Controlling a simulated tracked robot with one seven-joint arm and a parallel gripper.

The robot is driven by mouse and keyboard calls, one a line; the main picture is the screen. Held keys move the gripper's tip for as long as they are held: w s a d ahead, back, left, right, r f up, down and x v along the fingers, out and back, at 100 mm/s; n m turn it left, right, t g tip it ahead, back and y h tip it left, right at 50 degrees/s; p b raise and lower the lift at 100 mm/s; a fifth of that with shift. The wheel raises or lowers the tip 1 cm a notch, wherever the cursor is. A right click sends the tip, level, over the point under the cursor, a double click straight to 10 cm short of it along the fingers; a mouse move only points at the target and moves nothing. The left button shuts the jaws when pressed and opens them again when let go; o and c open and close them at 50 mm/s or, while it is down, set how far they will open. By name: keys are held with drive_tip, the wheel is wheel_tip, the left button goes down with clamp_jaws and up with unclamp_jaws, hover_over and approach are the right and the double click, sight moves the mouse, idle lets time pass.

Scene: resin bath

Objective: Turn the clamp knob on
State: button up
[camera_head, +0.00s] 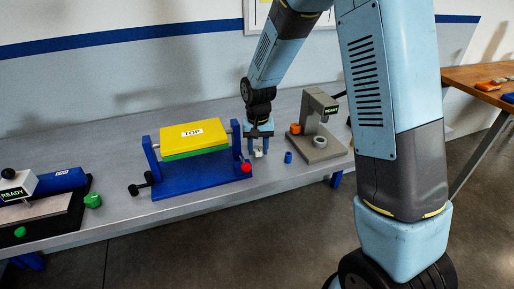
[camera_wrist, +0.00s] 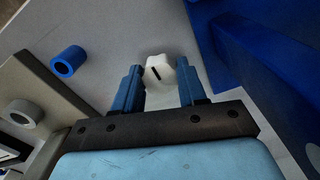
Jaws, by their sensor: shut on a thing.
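The white knob (camera_wrist: 159,71), with a dark slanted mark on its face, is between my fingertips in the wrist view. I take it to be the clamp knob. My gripper (camera_wrist: 160,80) is shut on it, one blue finger on each side. In the head view my gripper (camera_head: 258,141) reaches down to the bench just right of the blue fixture (camera_head: 200,180), and the white knob (camera_head: 258,153) shows small below the fingers. The fixture carries a yellow-and-green block (camera_head: 190,138) labelled TOP.
A red ball (camera_head: 246,166) is on the fixture's right end, close to my gripper. A blue ring (camera_head: 288,157) and a grey stand (camera_head: 318,120) reading READY are to the right. A black-based device (camera_head: 60,215) with green knobs is at far left. Bare bench (camera_head: 115,165) lies between.

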sight(258, 149)
drive_tip(key=shift+s+f, duration=0.15)
drive_tip(key=o, duration=1.1)
drive_tip(key=shift+c, duration=0.2)
drive_tip(key=shift+r, duration=0.2)
drive_tip(key=shift+r, duration=0.3)
wheel_tip(258, 149, up, 13)
